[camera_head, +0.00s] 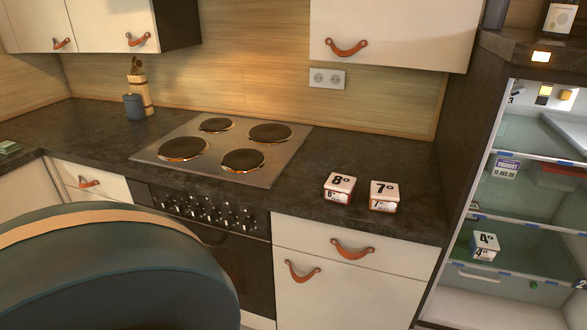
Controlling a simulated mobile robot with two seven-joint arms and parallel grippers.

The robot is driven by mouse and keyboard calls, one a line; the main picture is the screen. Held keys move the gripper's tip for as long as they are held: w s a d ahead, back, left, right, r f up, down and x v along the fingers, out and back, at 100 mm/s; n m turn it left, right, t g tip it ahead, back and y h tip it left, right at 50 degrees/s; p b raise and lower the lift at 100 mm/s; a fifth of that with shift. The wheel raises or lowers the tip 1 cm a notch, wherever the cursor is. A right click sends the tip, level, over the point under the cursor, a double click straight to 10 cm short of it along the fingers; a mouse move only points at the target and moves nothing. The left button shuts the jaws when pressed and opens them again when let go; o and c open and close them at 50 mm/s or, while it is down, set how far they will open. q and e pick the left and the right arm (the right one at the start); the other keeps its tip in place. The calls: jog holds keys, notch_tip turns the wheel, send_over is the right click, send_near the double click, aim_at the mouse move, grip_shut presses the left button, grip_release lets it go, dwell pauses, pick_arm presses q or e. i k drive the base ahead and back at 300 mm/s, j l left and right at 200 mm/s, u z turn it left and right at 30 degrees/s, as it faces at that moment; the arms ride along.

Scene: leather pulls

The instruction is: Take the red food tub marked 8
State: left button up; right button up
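The tub marked 8 (339,188) stands on the dark counter right of the hob. Its lid is white with a black 8, and its sides show red with a white label. A similar tub marked 7 (384,196) stands just to its right, with a small gap between them. Neither of my grippers is in view.
A large rounded teal shape with a tan edge (110,265) fills the lower left. The hob (222,148) is left of the tubs. An open lit fridge (520,215) at right holds a tub marked 4 (484,246). Bare counter (415,222) lies right of the tubs.

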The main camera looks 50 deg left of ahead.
aim_at(339, 188)
jog(key=u, duration=0.8)
jog(key=l+u, duration=0.45)
jog(key=i+l, duration=0.05)
jog(key=l, duration=0.05)
